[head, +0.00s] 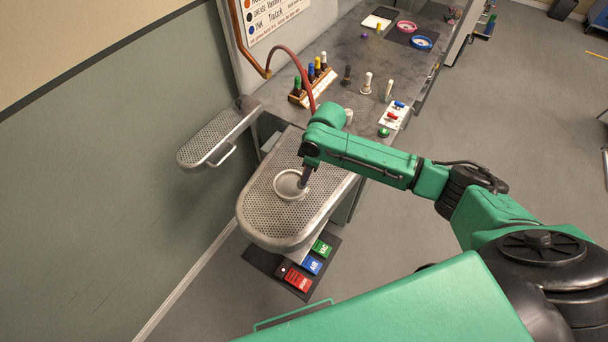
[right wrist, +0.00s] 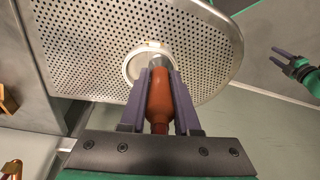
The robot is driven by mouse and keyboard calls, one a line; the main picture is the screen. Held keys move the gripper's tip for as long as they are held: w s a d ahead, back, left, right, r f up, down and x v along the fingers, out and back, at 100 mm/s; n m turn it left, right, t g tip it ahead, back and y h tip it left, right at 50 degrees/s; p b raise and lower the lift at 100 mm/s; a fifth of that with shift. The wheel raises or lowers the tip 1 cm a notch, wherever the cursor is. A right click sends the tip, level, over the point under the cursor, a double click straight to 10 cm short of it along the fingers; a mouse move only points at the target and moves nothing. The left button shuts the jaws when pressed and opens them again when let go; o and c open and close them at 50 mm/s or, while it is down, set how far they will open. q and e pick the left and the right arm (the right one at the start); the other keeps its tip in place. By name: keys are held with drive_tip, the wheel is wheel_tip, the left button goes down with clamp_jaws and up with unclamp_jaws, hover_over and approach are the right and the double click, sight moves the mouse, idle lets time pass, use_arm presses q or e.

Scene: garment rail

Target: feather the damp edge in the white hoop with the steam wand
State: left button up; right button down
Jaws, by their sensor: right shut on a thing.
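The white hoop (head: 277,186) lies on the perforated steel board (head: 262,212), near its rounded front end. My right gripper (head: 306,176) is above the hoop's right side in the head view. In the right wrist view it is shut on the red-brown handle of the steam wand (right wrist: 159,98). The wand's metal tip points into the white hoop (right wrist: 129,66); whether it touches the cloth I cannot tell. The damp edge is too small to make out. My left gripper (right wrist: 281,57) shows small at the right of the right wrist view, open and empty, away from the board.
A small perforated sleeve board (head: 215,135) stands at the left by the wall. A red hose (head: 298,68) arches behind the board. A rack of bottles (head: 316,80) and several loose bottles stand on the bench. Red, blue and green pedals (head: 312,265) lie below the board.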

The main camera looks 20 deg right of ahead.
drive_tip(key=w+b, duration=0.1)
drive_tip(key=w, duration=0.1)
drive_tip(key=w+b, duration=0.1)
drive_tip(key=w, duration=0.1)
drive_tip(key=w+d+b, duration=0.1)
drive_tip(key=w, duration=0.1)
idle(1.0)
drive_tip(key=shift+d+r, duration=0.1)
wheel_tip(320, 180, up, 7)
drive_tip(key=p, duration=0.3)
idle(0.4)
